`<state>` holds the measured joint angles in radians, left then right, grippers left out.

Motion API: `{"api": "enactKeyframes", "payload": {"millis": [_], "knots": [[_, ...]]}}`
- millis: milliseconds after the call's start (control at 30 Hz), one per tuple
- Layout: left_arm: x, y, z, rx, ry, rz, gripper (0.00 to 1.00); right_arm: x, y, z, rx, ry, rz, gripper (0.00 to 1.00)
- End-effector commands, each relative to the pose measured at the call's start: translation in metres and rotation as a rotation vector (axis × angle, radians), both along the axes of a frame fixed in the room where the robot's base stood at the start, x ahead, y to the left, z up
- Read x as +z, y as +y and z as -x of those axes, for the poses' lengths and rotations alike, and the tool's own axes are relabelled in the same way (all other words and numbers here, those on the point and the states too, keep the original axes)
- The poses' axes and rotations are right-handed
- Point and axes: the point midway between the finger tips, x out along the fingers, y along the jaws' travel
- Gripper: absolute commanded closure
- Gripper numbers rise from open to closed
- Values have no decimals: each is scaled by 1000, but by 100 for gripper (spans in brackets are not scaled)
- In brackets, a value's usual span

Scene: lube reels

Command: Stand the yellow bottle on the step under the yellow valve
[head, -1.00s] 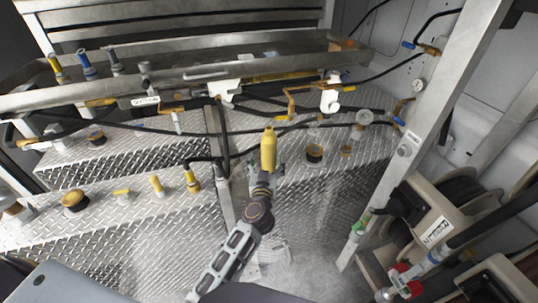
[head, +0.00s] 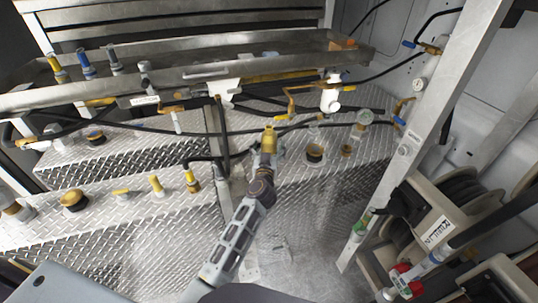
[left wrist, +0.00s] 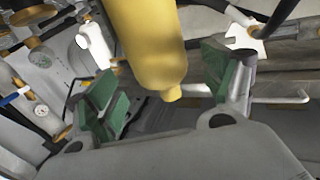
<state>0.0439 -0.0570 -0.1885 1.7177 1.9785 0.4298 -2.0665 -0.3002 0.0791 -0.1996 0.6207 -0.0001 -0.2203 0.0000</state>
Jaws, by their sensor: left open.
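The yellow bottle (head: 269,139) is near the middle of the head view, in front of the gap between the two diamond-plate step blocks. My left gripper (head: 266,157) is at its near side and hides its lower part. In the left wrist view, the bottle (left wrist: 150,45) fills the top middle, between the green-padded fingers (left wrist: 165,90), which are spread open with room on both sides. Whether its base rests on anything is hidden. A yellow-handled valve (head: 290,98) hangs on the pipes behind and above the bottle. The diamond-plate step (head: 330,137) lies below the valve. My right gripper is out of view.
Several caps and fittings stand on the plates, such as a dark gold cap (head: 315,153) right of the bottle. Black hoses (head: 345,126) run across behind it. A metal post (head: 415,130) and hose reels (head: 440,215) stand at the right.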

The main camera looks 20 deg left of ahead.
Motion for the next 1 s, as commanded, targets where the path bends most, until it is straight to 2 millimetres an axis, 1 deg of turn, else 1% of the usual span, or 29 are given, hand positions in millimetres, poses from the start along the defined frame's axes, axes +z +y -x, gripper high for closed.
{"api": "enactKeyframes", "payload": {"millis": [400, 533, 1000], "knots": [[-1, 0, -2, 0, 1, 0, 18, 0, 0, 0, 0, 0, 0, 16], [-1, 1, -6, 0, 1, 0, 18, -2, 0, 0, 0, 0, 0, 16], [-5, 11, -42, 0, 1, 1, 18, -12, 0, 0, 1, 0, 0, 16]]}}
